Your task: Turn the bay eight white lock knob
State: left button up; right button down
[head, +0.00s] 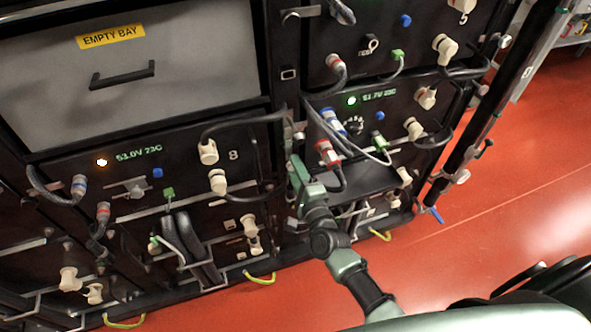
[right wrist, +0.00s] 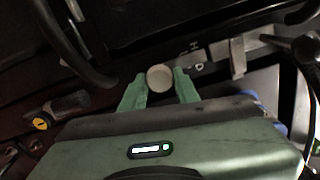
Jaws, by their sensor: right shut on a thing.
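The bay eight front (head: 190,140) is a dark panel marked "8", with an amber light and a green "53.0V 23C" readout. My right gripper (head: 292,162) reaches up to the right edge of this bay, at the post between the two columns. In the right wrist view my right gripper (right wrist: 159,88) has its two green fingers shut on a round white knob (right wrist: 160,77), seen end-on. The knob's turn angle cannot be told. In the head view the knob is not clear behind the gripper. My left gripper is not in view.
White plugs (head: 208,152) with black cables sit left of my gripper. The right-hand bay has a green light (head: 351,100), and red and blue plugs with loose cables close by. An empty bay cover (head: 130,65) is above. Red floor (head: 500,220) is open at right.

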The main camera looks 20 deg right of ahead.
dwell(0.3)
jog(key=c, duration=1.1)
grip_release()
jog(key=shift+o, duration=0.2)
jog(key=shift+s, duration=0.1)
jog(key=s, duration=0.7)
jog(key=shift+s+d, duration=0.15)
jog(key=shift+s, duration=0.2)
jog(key=shift+f, duration=0.1)
